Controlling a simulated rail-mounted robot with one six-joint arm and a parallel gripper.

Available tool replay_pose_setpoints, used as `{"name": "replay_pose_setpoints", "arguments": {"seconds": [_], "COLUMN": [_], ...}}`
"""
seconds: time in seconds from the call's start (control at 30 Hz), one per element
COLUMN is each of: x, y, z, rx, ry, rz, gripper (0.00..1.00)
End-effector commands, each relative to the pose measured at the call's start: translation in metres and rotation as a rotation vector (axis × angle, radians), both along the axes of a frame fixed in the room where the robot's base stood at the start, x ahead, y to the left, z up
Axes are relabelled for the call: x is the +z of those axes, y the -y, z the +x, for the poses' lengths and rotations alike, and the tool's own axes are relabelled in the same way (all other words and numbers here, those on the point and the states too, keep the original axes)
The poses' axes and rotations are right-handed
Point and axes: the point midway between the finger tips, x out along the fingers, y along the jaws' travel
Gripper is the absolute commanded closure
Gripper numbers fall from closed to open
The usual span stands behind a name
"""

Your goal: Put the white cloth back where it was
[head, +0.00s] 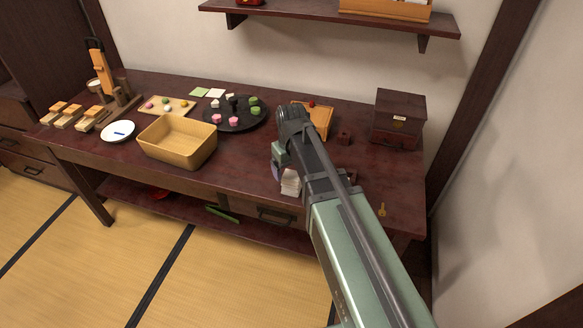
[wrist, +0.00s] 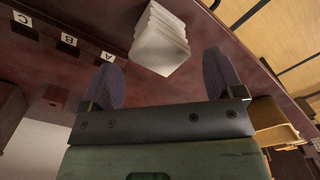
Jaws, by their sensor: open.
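The white cloth (head: 290,184), folded in layers, is near the front edge of the dark red table, just below my gripper in the head view. In the wrist view the white cloth (wrist: 160,42) appears beyond the fingertips, roughly between the two fingers. My gripper (wrist: 163,78) is open, with its purple-grey fingers apart and nothing visibly held between them. In the head view my gripper (head: 279,170) is partly hidden by my own arm, and the contact with the cloth cannot be made out.
Small stands lettered A (wrist: 107,57), B (wrist: 69,41) and C (wrist: 22,19) are left of the cloth in the wrist view. A tan basket (head: 177,143), a black round tray (head: 234,122) and a dark chest (head: 398,118) stand on the table. A brass key-like object (head: 382,210) lies front right.

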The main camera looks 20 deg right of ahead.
Motion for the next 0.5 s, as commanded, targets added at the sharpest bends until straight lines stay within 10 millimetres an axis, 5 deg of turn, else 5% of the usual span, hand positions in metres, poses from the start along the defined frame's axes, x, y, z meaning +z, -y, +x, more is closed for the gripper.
{"name": "replay_pose_setpoints", "arguments": {"seconds": [0.03,0.2,0.43,0.5], "x": [0.029,0.066,0.071,0.07], "y": [0.0,0.0,0.0,0.0], "z": [0.0,0.0,-0.003,-0.028], "rx": [0.0,0.0,-0.003,-0.037], "ry": [0.0,0.0,0.0,0.0], "rz": [0.0,0.0,0.0,0.0], "gripper": [0.13,0.13,0.13,0.13]}}
